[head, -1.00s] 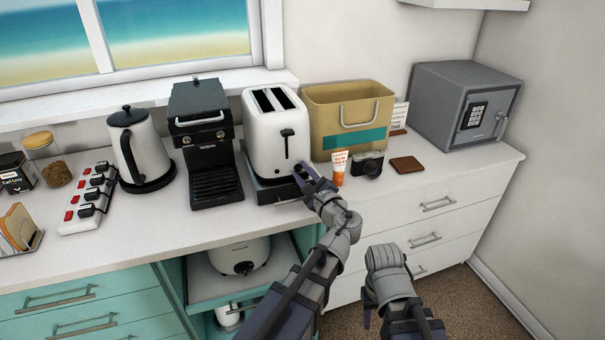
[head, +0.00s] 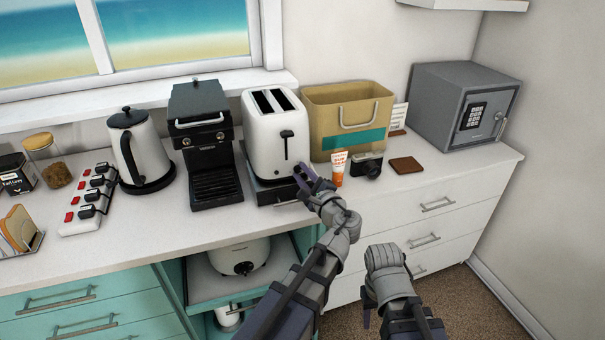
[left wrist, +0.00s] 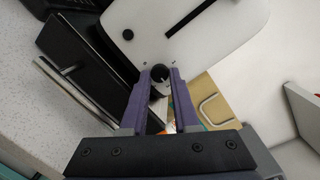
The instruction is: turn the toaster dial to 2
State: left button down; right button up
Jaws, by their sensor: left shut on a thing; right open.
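The white toaster (head: 276,135) stands on the counter with its front toward me; its black lever slot shows. The toaster dial (left wrist: 160,74) shows in the left wrist view as a small round knob low on the white front, with tiny marks around it. My left gripper (head: 301,170) is at the toaster's lower right front. In the left wrist view its two purple fingers (left wrist: 159,80) are closed on the dial from both sides. The dial's setting is too small to read. My right gripper (head: 367,318) hangs low in front of the drawers, mostly hidden by its own wrist.
A sunscreen tube (head: 338,168) and a camera (head: 367,165) stand just right of my left gripper. A coffee machine (head: 206,145) is left of the toaster; a tan bin (head: 348,105) is behind right. A brown wallet (head: 406,165) lies farther right.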

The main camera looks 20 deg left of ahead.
pick_arm(q)
jog(key=n+p, duration=0.1)
jog(key=n, duration=0.3)
jog(key=shift+r+h, duration=0.1)
jog(key=shift+h, duration=0.2)
jog(key=shift+s+n, duration=0.1)
jog(key=shift+n, duration=1.4)
pick_arm(e)
jog(key=shift+r, duration=0.9)
pick_arm(q)
jog(key=shift+n+p, duration=0.3)
jog(key=c, duration=0.7)
grip_release()
jog(key=shift+o, duration=0.2)
